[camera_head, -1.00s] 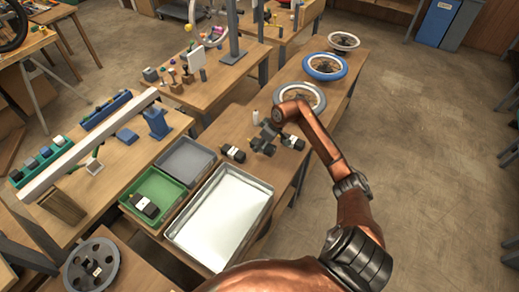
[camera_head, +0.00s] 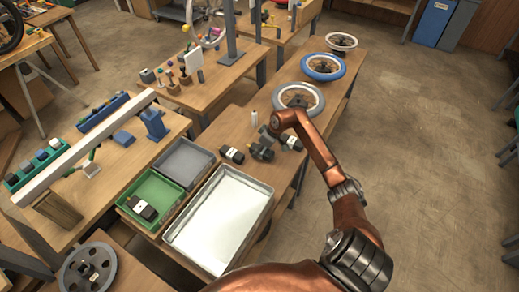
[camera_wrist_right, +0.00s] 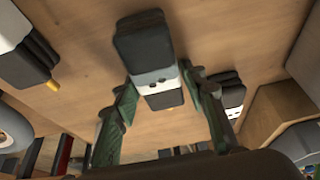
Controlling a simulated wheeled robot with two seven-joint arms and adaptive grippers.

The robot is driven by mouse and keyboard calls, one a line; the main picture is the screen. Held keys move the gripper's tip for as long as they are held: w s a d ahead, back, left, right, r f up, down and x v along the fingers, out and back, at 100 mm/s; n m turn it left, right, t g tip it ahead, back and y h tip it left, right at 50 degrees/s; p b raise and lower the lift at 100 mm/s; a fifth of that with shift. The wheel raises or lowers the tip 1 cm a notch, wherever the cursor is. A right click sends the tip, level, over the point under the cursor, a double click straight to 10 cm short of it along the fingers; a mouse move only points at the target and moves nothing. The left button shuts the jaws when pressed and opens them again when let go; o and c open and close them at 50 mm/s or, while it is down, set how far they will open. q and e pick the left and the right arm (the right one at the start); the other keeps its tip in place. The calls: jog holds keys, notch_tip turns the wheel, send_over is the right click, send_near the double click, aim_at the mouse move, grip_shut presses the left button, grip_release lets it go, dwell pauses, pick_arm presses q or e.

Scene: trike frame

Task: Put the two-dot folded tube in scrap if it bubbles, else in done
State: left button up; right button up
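A black folded tube (camera_wrist_right: 150,48) with a pale band bearing two small dark dots lies on the bench in the right wrist view. My right gripper (camera_wrist_right: 158,78) is open, its green fingers either side of the tube's near end; contact is unclear. In the head view the gripper is mostly hidden behind its arm, above a dark tube (camera_head: 261,152). Other banded tubes lie at left (camera_head: 231,154) and right (camera_head: 291,143) of it. Another tube (camera_head: 142,207) lies in the green tray (camera_head: 160,188). A grey tray (camera_head: 184,160) is empty. My left gripper is out of view.
A large metal basin (camera_head: 222,220) with a pale, smooth surface stands in front of the tubes. A small white bottle (camera_head: 254,118) stands behind them. Wheels (camera_head: 298,97) lie farther along the bench. A wooden block (camera_wrist_right: 280,112) shows right of the gripper.

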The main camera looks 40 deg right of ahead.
jog(key=shift+o, duration=1.2)
